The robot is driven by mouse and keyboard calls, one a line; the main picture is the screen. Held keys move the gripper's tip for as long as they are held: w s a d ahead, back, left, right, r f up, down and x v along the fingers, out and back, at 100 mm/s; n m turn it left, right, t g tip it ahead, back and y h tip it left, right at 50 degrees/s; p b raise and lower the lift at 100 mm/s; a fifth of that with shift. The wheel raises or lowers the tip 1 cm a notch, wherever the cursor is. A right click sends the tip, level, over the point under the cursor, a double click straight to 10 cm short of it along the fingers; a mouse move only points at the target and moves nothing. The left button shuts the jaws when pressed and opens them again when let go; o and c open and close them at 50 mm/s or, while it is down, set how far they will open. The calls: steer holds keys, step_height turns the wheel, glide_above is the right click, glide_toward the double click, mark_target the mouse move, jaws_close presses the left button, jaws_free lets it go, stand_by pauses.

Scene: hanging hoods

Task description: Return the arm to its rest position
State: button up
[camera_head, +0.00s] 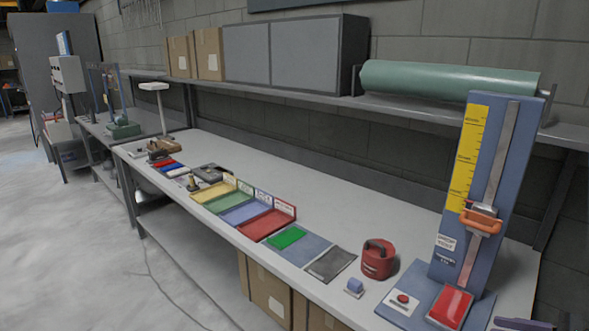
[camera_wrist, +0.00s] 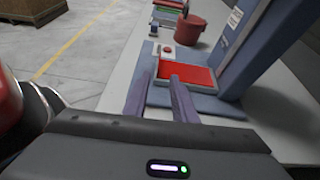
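My gripper (camera_wrist: 161,76) shows in the wrist view with its two fingers apart and nothing between them. The fingers point over the bench towards the blue base of the upright gauge stand and its red pad (camera_wrist: 194,74). I cannot tell how high they are above it. In the head view the blue gauge stand (camera_head: 485,190), with a yellow scale and an orange handle (camera_head: 481,222), stands at the right of the bench. Its red pad also shows there (camera_head: 450,306). A dark piece at the bottom right edge may be part of my arm.
The long grey bench (camera_head: 350,195) carries coloured trays (camera_head: 266,224), a green block (camera_head: 286,237), a dark pad (camera_head: 331,263) and a red round weight (camera_head: 378,260). A shelf above holds a green roll (camera_head: 445,79) and boxes. The floor at left (camera_head: 60,230) is clear.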

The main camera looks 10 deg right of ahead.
steer(key=s+f+n, duration=0.1)
steer(key=s+a+f+g, duration=0.1)
steer(key=f, duration=0.1)
steer(key=s+a+f+n+g, duration=0.1)
steer(key=f, duration=0.1)
steer(key=shift+s+n+h, duration=0.2)
steer(key=shift+n+h, duration=0.1)
steer(key=a+n+g, duration=0.1)
steer(key=a, duration=0.1)
steer(key=s+a+n+g, duration=0.1)
steer(key=a+n, duration=0.1)
steer(key=a+n+g+h, duration=0.1)
steer(key=a+n+g, duration=0.1)
steer(key=shift+s+a+r, duration=0.2)
steer(key=shift+a, duration=0.15)
steer(key=a+r+n+h, duration=0.2)
steer(key=a+r+n, duration=0.3)
steer(key=a, duration=0.5)
steer(key=s+a+r+n+h, duration=0.1)
steer(key=a+r+n+h, duration=0.1)
steer(key=a+r+n, duration=0.4)
steer(key=a+r+n+h, duration=0.2)
steer(key=a+r+n, duration=0.3)
steer(key=a+n, duration=0.4)
steer(key=a, duration=0.6)
steer(key=shift+s+a+r+n+t, duration=0.2)
steer(key=shift+a+r+n+t, duration=0.1)
steer(key=shift+a+t, duration=0.1)
steer(key=shift+d, duration=0.15)
